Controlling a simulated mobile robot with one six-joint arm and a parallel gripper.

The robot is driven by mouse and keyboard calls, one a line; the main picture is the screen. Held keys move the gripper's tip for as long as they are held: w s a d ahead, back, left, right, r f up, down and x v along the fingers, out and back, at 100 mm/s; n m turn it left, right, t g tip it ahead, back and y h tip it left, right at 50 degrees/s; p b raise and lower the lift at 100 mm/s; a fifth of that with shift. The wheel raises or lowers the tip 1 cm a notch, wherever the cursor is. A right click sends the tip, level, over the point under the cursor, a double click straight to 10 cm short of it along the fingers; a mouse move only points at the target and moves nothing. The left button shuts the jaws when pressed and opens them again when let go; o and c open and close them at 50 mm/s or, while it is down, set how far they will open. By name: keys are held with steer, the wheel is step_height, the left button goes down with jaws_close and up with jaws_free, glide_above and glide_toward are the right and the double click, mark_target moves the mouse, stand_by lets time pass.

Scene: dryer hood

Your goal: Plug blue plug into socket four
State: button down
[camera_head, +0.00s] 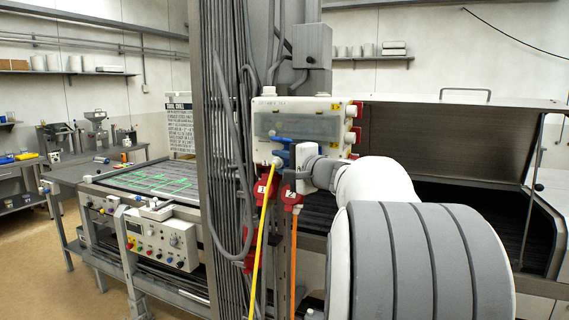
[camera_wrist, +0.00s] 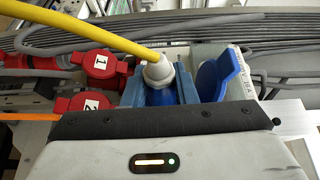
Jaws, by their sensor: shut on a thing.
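The blue plug (camera_wrist: 160,97) shows in the wrist view between the blue fingers of my gripper (camera_wrist: 160,90), which is shut on it. Its pale collar (camera_wrist: 159,73) and yellow cable (camera_wrist: 90,37) come out toward the upper left. Beside it, to the right, a blue socket lid (camera_wrist: 218,80) stands open on a grey housing. The socket opening and the plug's front are hidden, so I cannot tell whether they touch. In the head view my gripper (camera_head: 287,158) is at the lower front of the white distribution box (camera_head: 303,106). No number four is readable.
Red connectors marked 1 (camera_wrist: 101,64) and 2 (camera_wrist: 85,103) sit left of my gripper in the wrist view. An orange cable (camera_head: 294,250) hangs from connector 2. Grey cables and a column (camera_head: 222,150) stand close at left. An open-hooded machine (camera_head: 450,140) is at right.

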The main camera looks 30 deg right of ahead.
steer(key=shift+d, duration=0.1)
steer(key=c, duration=1.1)
jaws_free()
steer(key=shift+f, duration=0.1)
steer(key=b+v, duration=0.2)
steer(key=v, duration=0.5)
steer(key=shift+s+d+b, duration=0.1)
steer(key=shift+s+b, duration=0.2)
steer(key=shift+s, duration=0.05)
